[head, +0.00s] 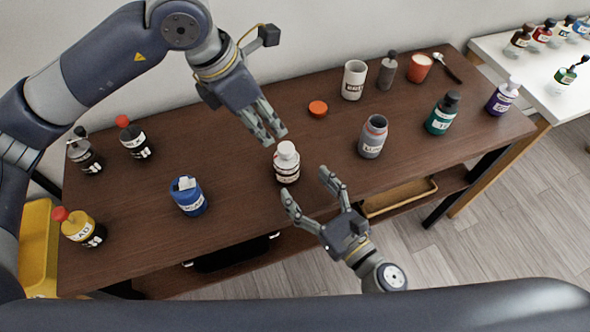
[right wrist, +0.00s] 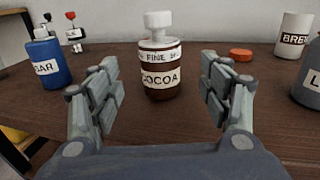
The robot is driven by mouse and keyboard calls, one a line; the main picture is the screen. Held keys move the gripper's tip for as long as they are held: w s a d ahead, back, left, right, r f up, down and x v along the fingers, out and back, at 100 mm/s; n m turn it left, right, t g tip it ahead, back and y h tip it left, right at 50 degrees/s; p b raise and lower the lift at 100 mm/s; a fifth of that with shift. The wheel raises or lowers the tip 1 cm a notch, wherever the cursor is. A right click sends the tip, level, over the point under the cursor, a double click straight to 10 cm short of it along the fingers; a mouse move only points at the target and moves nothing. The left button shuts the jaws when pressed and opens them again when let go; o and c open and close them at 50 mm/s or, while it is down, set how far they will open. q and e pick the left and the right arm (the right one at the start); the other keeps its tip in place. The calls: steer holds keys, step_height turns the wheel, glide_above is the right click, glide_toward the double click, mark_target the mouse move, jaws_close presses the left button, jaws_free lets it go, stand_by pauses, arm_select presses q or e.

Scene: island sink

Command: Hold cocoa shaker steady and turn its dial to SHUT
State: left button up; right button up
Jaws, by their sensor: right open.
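The cocoa shaker (head: 287,172) stands upright near the middle of the dark brown table. It has a dark brown body, a white band and a white knobbed top. In the right wrist view, the shaker (right wrist: 160,80) faces me, with FINE readable on the white band and COCOA on the label below. My right gripper (head: 307,184) is open in front of the shaker, its fingers to either side of it in the wrist view and apart from it. My left gripper (head: 273,137) is above and behind the shaker, apart from it; its finger gap is unclear.
A blue container (head: 188,196) stands left of the shaker and a grey open jar (head: 373,137) right of it. An orange lid (head: 318,108) lies behind. The tabletop around the shaker is clear.

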mark_target(294, 172)
steer(key=x, duration=0.8)
steer(key=shift+w, duration=0.1)
steer(key=c, duration=1.2)
